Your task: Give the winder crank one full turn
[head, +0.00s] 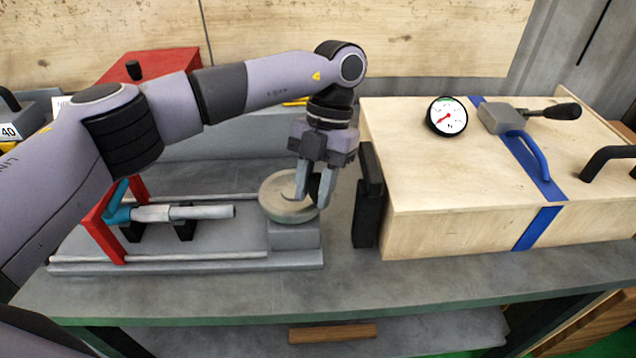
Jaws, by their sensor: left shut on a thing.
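The winder (500,118) is a grey block on the blue strap, on top of the wooden box. Its crank (563,110) sticks out to the right with a dark grip at the end. My left gripper (311,202) is well to the left of it, over the grinder. Its fingers point down and are shut at the right edge of a round pale wheel (276,203). The fingers hide part of the wheel's right side, and the exact contact is hard to see. My right gripper is not in view.
The blue strap (535,229) runs over the box (450,225). A dial gauge (447,116) and a black handle (606,158) are on top. A grey cylindrical part (212,212) lies along the grinder bed (190,266). The bench front (345,300) is clear.

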